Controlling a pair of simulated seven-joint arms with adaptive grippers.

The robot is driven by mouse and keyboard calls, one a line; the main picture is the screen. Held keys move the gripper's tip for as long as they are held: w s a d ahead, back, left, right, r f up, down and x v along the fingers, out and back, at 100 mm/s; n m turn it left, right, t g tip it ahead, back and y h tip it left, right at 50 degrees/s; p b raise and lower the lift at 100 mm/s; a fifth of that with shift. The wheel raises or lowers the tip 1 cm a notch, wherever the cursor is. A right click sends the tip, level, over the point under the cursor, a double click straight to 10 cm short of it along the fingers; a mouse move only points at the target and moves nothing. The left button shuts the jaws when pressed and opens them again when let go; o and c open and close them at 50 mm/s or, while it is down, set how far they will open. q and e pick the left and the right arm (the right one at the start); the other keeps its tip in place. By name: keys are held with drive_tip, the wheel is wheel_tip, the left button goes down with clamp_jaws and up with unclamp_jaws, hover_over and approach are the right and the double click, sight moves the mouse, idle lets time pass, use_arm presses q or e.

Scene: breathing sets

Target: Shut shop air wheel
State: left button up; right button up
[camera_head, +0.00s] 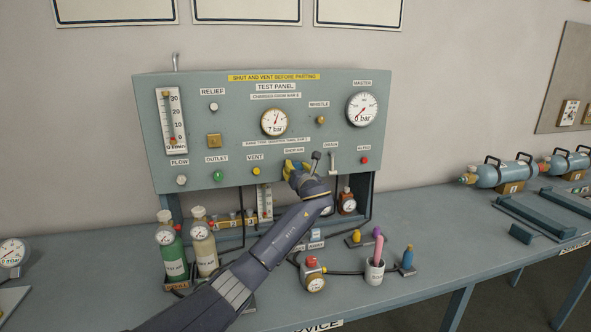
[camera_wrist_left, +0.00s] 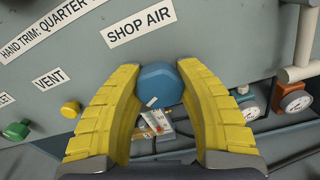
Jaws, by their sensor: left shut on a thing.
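The shop air wheel is a blue faceted knob (camera_wrist_left: 159,88) below the SHOP AIR label (camera_wrist_left: 138,22) in the left wrist view. My left gripper (camera_head: 290,166) reaches the lower middle of the grey-green test panel (camera_head: 225,100). Its two yellow fingers (camera_wrist_left: 157,76) stand on either side of the wheel and are shut on it. In the head view the gripper covers the wheel. A small white mark shows on the wheel's lower side. My right gripper is in neither view.
The yellow vent knob (camera_head: 256,171) and green outlet knob (camera_head: 218,176) sit left of the gripper. The drain lever (camera_head: 333,162) and a red knob (camera_head: 364,160) are to its right. Two bottles, gauges and a cup (camera_head: 374,272) stand on the bench below.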

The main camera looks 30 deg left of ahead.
use_arm(q)
drive_tip(key=m, duration=0.6)
drive_tip(key=shift+r+m, duration=0.1)
drive_tip(key=shift+m, duration=0.2)
drive_tip(key=m, duration=1.2)
drive_tip(key=shift+m, duration=2.3)
drive_tip(key=shift+f+m, duration=0.25)
drive_tip(key=shift+m, duration=0.25)
drive_tip(key=shift+d, duration=0.1)
drive_tip(key=o, duration=1.3)
drive_tip(key=shift+r, duration=0.1)
